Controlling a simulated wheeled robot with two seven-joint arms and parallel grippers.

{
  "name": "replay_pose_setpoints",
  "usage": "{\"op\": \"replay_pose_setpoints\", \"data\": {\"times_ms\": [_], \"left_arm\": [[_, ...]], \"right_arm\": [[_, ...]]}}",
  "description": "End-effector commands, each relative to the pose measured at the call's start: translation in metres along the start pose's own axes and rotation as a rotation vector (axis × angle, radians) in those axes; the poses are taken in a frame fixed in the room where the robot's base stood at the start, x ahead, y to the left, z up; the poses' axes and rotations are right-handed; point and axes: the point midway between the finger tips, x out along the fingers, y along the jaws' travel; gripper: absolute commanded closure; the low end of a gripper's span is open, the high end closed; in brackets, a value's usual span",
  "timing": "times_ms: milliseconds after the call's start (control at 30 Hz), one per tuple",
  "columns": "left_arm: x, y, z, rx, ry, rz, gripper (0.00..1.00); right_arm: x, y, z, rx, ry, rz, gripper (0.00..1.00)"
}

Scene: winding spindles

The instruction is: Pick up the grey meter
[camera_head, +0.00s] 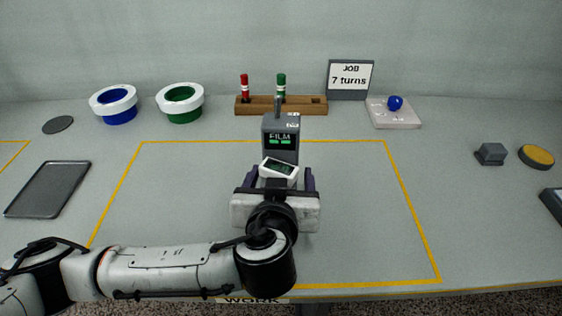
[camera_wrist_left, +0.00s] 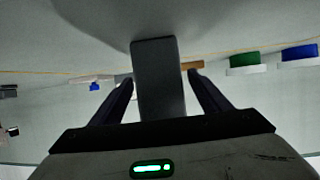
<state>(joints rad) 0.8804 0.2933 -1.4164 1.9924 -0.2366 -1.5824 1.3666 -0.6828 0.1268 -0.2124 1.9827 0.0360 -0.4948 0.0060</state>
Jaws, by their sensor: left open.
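The grey meter (camera_head: 281,128) is an upright grey box with a "FILM" label and green lights, standing inside the yellow outline in the head view. In the left wrist view it is a dark grey block (camera_wrist_left: 158,62) between the two fingers. My left gripper (camera_head: 281,172) is open, in front of the meter in the head view. In the left wrist view the open fingers (camera_wrist_left: 160,77) lie one on each side of it, with visible gaps. The gripper hides the meter's lower part in the head view. My right gripper is not in view.
A wooden rack (camera_head: 308,106) with a red and a green spindle stands behind the meter. Blue (camera_head: 113,103) and green (camera_head: 180,103) white-rimmed bowls are back left. A grey tray (camera_head: 48,189) lies left. A "7 turns" sign (camera_head: 350,79) and blue-knobbed block (camera_head: 394,113) are back right.

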Motion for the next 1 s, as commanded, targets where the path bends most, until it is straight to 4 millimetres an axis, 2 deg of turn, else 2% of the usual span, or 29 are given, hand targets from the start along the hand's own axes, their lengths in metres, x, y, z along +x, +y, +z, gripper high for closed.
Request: {"op": "replay_pose_setpoints", "data": {"times_ms": [67,300,400,667,767,1000], "left_arm": [[0.0,0.0,0.0,0.0,0.0,0.0,0.3],[-0.001,0.0,0.0,0.0,0.0,0.0,0.69],[-0.001,0.0,-0.001,0.0,0.003,0.0,0.81],[-0.003,0.001,-0.005,-0.002,0.003,0.002,0.81],[-0.008,0.001,-0.018,-0.005,0.003,0.001,0.81],[-0.027,0.001,-0.063,-0.005,0.004,0.003,0.81]], "right_arm": [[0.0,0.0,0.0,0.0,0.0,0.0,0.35],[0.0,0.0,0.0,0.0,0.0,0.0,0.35],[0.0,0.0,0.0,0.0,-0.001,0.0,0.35],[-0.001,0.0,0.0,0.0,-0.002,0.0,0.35],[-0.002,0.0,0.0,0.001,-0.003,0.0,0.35],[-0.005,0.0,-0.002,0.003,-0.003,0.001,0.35]]}}
